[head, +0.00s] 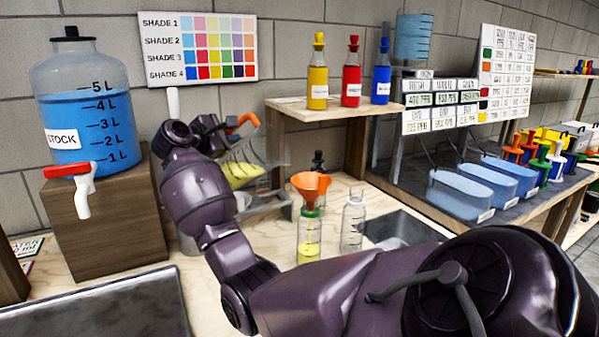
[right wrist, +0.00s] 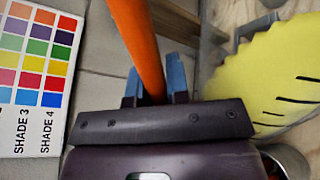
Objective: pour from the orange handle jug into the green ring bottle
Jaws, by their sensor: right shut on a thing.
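The orange handle jug (head: 241,173) is a clear vessel with yellow liquid in it, left of centre in the head view. It appears tilted and is held above the bench. My right gripper (head: 232,128) is shut on its orange handle (right wrist: 140,45). In the right wrist view the blue fingertips (right wrist: 153,88) are on either side of the handle, with the yellow liquid (right wrist: 265,75) at right. The green ring bottle (head: 309,240) stands upright right of and below the jug, with yellow liquid inside and an orange funnel (head: 311,184) in its mouth. My left gripper is out of view.
A clear bottle (head: 352,225) stands close right of the green ring bottle. A stock tank (head: 80,100) with a red tap sits on a wooden block at left. A wooden shelf (head: 335,113) holds yellow, red and blue bottles behind. A dark tray (head: 95,305) lies front left.

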